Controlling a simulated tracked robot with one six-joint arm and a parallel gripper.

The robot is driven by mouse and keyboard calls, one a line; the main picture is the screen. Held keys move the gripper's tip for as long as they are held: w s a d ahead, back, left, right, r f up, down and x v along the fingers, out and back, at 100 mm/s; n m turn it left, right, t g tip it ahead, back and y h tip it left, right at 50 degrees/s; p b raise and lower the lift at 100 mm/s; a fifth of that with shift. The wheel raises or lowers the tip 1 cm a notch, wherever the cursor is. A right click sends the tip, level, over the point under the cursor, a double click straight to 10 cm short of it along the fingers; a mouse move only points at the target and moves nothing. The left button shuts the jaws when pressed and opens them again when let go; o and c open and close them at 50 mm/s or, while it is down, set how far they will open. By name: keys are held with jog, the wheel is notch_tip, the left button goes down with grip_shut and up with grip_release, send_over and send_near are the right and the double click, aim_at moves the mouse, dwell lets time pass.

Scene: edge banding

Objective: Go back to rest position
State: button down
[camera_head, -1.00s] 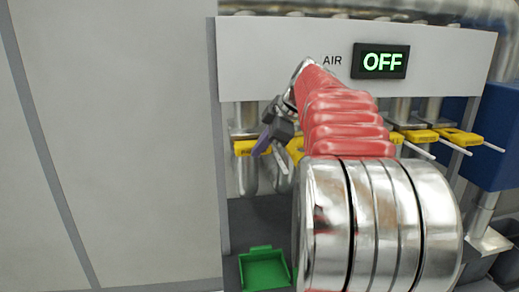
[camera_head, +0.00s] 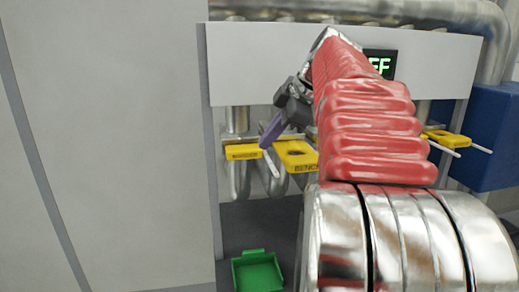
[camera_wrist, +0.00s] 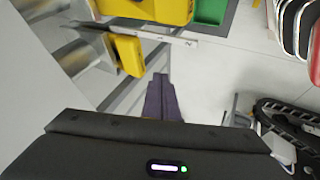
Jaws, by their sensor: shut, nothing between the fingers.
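My gripper (camera_head: 272,132) is at the end of my red-sleeved arm, in front of the pipes below the white panel. Its purple fingers are closed together and hold nothing. In the wrist view the fingers (camera_wrist: 161,98) point toward the yellow valve handles and the floor. A yellow valve handle (camera_head: 243,152) and a yellow handle lettered "BENCH" (camera_head: 297,156) sit just behind the fingertips in the head view. I cannot tell whether the fingers touch either handle. My arm partly covers the display (camera_head: 383,64).
A green bin (camera_head: 257,272) stands on the floor below the pipes. More yellow handles (camera_head: 447,139) are to the right, beside a blue box (camera_head: 497,135). A large grey panel (camera_head: 100,150) fills the left. Wrist view: the floor (camera_wrist: 235,75) is open right of the fingers.

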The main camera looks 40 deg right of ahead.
jog(key=shift+v, duration=0.75)
jog(key=s+a+f+m+g, duration=0.1)
jog(key=a+f+m, duration=0.3)
jog(key=a, duration=0.5)
jog(key=s+a+f+m, duration=0.1)
jog(key=a+f, duration=0.5)
jog(key=a, duration=0.2)
jog(key=s+a+f+m, duration=0.3)
jog(key=s+a+f, duration=0.2)
jog(key=f, duration=0.3)
jog(key=s+a+f+m+h, duration=0.1)
jog(key=s+a+f+m, duration=0.1)
jog(key=s+a+f, duration=0.4)
jog(key=shift+s+a+f+m+g, duration=0.2)
jog(key=shift+a+f+m+g, duration=0.15)
jog(key=shift+a+f, duration=0.6)
jog(key=shift+a+r, duration=0.1)
